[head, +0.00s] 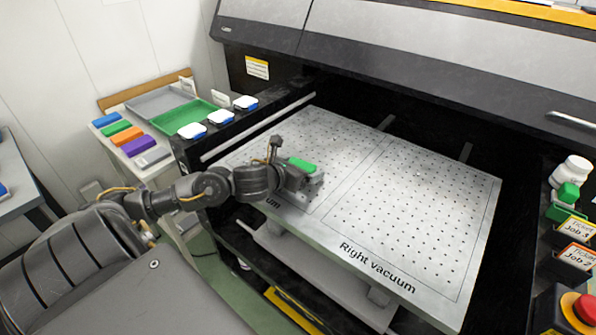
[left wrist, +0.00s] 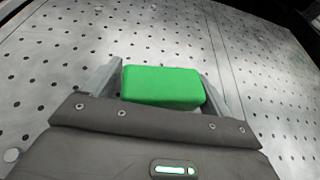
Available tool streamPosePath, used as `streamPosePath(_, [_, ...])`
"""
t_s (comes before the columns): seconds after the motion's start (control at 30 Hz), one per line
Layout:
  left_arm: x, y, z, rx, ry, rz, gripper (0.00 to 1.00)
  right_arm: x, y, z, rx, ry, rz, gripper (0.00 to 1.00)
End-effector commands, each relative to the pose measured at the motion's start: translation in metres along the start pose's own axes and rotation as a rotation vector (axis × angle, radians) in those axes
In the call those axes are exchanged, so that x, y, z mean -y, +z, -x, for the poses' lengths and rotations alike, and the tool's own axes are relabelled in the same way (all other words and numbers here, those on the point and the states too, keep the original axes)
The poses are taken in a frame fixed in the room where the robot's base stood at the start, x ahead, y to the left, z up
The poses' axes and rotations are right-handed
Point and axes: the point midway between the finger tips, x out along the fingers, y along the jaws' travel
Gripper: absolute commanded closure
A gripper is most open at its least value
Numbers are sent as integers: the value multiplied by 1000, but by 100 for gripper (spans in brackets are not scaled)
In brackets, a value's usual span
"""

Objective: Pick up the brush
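A green block (head: 302,165), which appears to be the brush, is at my left gripper (head: 309,181) over the left part of the perforated metal bed. In the left wrist view the green block (left wrist: 162,86) fills the gap between the two grey fingers of the left gripper (left wrist: 164,80). The fingers lie against its two short sides, so the gripper looks shut on it. The underside of the block is hidden, and I cannot tell whether it touches the bed. My right gripper is not in view.
The perforated bed (head: 400,215) is clear to the right. At the left are a grey tray (head: 160,101), a green tray (head: 182,116), several coloured blocks (head: 130,134) and white-blue pads (head: 220,116). A red button (head: 585,308), ticket boxes and bottles stand at the right.

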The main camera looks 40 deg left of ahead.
Motion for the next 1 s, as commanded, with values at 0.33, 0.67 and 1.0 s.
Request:
streamPosePath(0.33, [0, -1, 0, 1, 0, 0, 48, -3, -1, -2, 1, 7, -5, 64])
streamPosePath(0.67, [0, 13, 5, 4, 0, -2, 48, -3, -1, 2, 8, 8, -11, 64])
streamPosePath(1.0, [5, 57, 59, 2, -1, -11, 48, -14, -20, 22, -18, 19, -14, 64])
